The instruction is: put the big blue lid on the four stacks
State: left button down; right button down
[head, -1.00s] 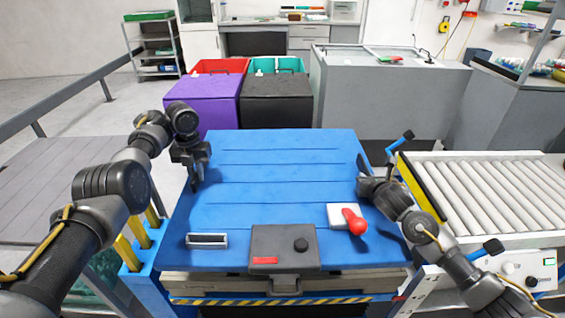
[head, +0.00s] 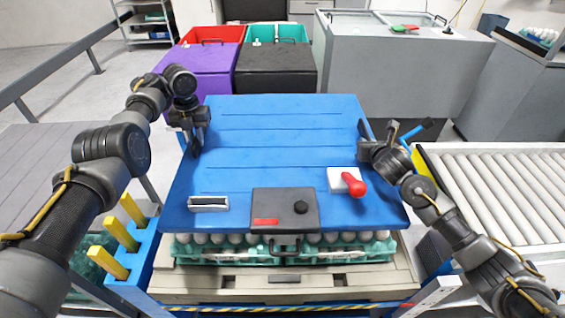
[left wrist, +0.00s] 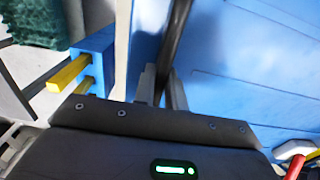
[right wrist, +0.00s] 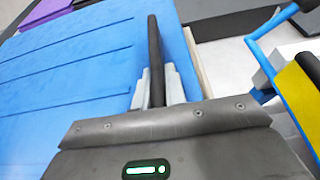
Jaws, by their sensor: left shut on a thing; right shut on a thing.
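The big blue lid (head: 270,150) spans the middle of the head view, above the egg stacks. Under its front edge a row of white eggs in green trays (head: 225,252) shows; the rest of the stacks is hidden. My left gripper (head: 196,132) is shut on a dark handle (left wrist: 174,50) at the lid's left edge. My right gripper (head: 364,143) is shut on a dark handle (right wrist: 154,55) at its right edge. I cannot tell whether the lid touches the stacks all round.
A pallet (head: 230,279) bears the trays. A roller conveyor (head: 500,190) is at right; purple (head: 200,68) and black (head: 275,68) bins stand behind.

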aim_at(200, 152)
pick_arm(q)
jog(key=shift+r, duration=0.2)
pick_arm(e)
jog(key=shift+d+r, duration=0.1)
jog(key=shift+r, duration=0.2)
